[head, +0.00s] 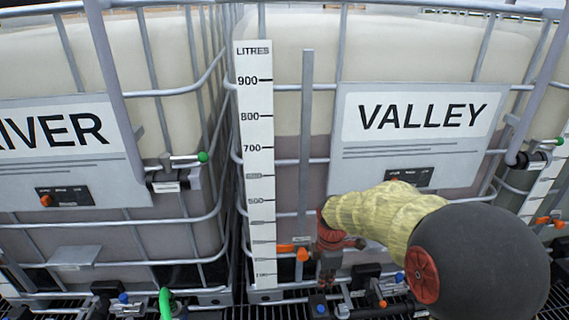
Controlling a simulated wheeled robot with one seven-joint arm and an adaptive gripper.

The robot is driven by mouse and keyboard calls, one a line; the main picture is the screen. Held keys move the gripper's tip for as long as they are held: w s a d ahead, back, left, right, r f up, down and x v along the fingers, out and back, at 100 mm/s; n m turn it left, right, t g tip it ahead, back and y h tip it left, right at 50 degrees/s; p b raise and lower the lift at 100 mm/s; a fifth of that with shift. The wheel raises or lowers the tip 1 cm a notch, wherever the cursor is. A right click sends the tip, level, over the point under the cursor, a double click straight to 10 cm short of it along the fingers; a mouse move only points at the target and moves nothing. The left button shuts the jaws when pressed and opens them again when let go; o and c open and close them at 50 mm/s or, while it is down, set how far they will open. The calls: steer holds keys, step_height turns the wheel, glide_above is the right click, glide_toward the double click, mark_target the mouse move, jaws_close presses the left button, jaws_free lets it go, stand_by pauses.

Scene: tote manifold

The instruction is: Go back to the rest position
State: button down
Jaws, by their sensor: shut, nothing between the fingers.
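My gripper (328,284) hangs at the end of my arm, pointing down, in front of the tote labelled VALLEY (418,120). Its fingers are small and dark in this view; they are shut with nothing held. It is just right of an orange valve handle (301,254) near the foot of the litre scale. I cannot tell whether it touches anything. My arm hides the lower right part of the VALLEY tote's front.
A second caged tote (80,150) with a partly cut-off label stands at the left. A white litre scale (256,150) stands between. Green-knobbed valves (202,157) project from the cages. Blue-knobbed fittings (319,309) and a green hose (165,303) lie low over dark grating.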

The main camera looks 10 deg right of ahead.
steer(key=s+d+r+m+t+b, duration=0.1)
steer(key=s+m+t+b, duration=0.1)
steer(key=s+m+b, duration=0.6)
steer(key=s+r+m+t+b, duration=0.1)
steer(key=s+m+t+b, duration=0.2)
steer(key=s+m+b, duration=0.6)
steer(key=s, duration=0.6)
steer(key=shift+d+r+m+t, duration=0.3)
steer(key=shift+d+m, duration=0.1)
